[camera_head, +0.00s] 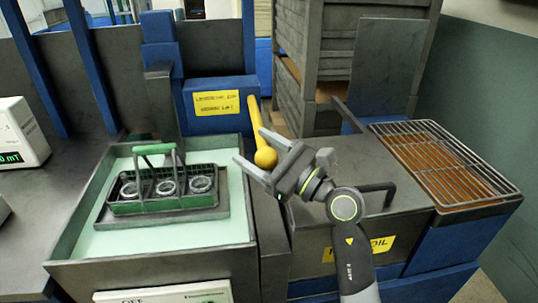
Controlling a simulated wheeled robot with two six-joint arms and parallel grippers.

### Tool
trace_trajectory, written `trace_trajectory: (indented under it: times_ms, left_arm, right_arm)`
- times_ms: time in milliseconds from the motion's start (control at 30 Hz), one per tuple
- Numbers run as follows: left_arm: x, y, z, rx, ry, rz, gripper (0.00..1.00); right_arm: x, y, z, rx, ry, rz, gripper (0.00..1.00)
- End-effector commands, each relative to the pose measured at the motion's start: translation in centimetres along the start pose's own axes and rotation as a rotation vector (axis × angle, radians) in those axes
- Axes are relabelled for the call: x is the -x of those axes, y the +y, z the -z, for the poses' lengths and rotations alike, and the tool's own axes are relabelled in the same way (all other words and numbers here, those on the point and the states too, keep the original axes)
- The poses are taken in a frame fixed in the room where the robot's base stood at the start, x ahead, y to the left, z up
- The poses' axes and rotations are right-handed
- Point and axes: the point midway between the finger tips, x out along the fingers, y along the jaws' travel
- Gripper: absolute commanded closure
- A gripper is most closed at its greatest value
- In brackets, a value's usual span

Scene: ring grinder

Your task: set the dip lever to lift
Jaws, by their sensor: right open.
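The yellow lever (256,118) stands beside the bath, its rod running to a round yellow knob (265,157). My right gripper (254,149) is open, with its two fingers reaching towards the lever around the knob. I cannot tell whether they touch it. A green basket (165,207) with a raised handle holds several metal rings (170,187). It sits on a dark platform (200,216) in the tank of pale green liquid (90,241). My left gripper is not in view.
A grey lidded box (345,160) with a black handle (378,187) lies behind and right of my right gripper. A wire rack (440,160) over a brown tray is at the far right. A white meter (20,135) stands at the left. A blue block with a yellow label (217,103) stands behind the tank.

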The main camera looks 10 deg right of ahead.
Motion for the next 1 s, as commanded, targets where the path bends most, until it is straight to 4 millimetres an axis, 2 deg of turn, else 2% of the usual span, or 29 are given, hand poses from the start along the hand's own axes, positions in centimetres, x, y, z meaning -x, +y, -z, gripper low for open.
trace_trajectory:
  times_ms: [167,267,600,867,1000]
  left_arm:
    - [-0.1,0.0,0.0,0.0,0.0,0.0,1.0]
    - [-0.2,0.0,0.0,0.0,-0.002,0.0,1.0]
    - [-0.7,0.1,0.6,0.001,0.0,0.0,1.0]
    - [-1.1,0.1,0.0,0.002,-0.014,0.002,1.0]
    - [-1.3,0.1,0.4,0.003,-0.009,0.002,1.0]
  right_arm:
    - [0.4,0.0,0.0,0.002,0.0,0.001,0.36]
    - [1.6,-0.1,0.1,0.004,0.002,0.003,0.36]
    - [8.2,0.0,0.3,0.004,0.005,0.001,0.36]
    - [12.3,0.1,0.3,0.004,0.006,-0.001,0.36]
    - [14.2,0.0,0.3,0.004,0.006,-0.001,0.36]
